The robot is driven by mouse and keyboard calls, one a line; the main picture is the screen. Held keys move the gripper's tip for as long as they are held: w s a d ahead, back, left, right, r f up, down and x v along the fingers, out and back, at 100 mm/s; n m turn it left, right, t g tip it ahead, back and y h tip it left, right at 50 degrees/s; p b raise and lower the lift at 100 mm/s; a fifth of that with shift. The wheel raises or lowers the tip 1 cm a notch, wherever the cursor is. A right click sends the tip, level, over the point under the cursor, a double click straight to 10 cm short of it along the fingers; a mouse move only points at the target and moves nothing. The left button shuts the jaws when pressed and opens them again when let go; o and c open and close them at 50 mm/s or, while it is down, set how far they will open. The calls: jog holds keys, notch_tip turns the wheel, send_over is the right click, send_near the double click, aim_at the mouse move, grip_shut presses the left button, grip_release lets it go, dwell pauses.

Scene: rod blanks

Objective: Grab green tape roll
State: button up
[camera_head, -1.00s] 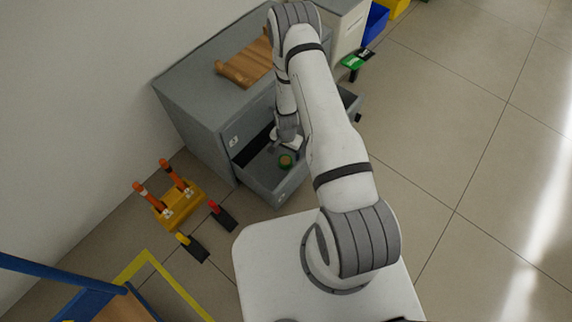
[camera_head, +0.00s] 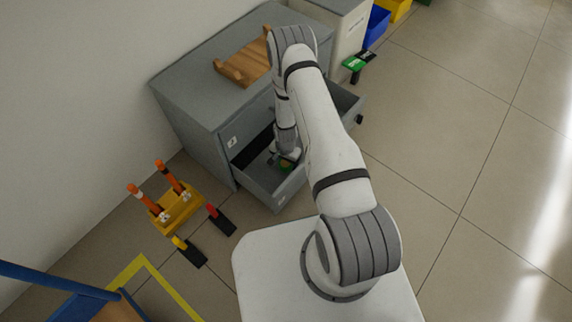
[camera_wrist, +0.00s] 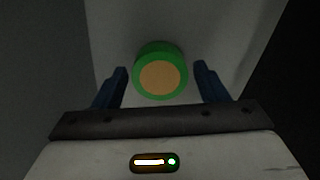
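The green tape roll (camera_wrist: 160,78) has a green outer band and a tan round face. In the wrist view it sits between and slightly beyond the two dark blue fingers of my gripper (camera_wrist: 161,84), with a visible gap on each side. The gripper is open. In the head view the roll (camera_head: 286,167) lies in the open grey drawer (camera_head: 268,196), partly covered by my gripper (camera_head: 283,160), which is down inside the drawer.
The drawer walls surround my gripper closely. A wooden tray (camera_head: 243,66) lies on the grey cabinet (camera_head: 196,92). A yellow stand with orange-handled tools (camera_head: 180,212) stands on the floor at left. Open floor (camera_head: 450,150) lies to the right.

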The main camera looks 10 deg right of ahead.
jog(key=c, duration=0.8)
jog(key=shift+r, duration=0.1)
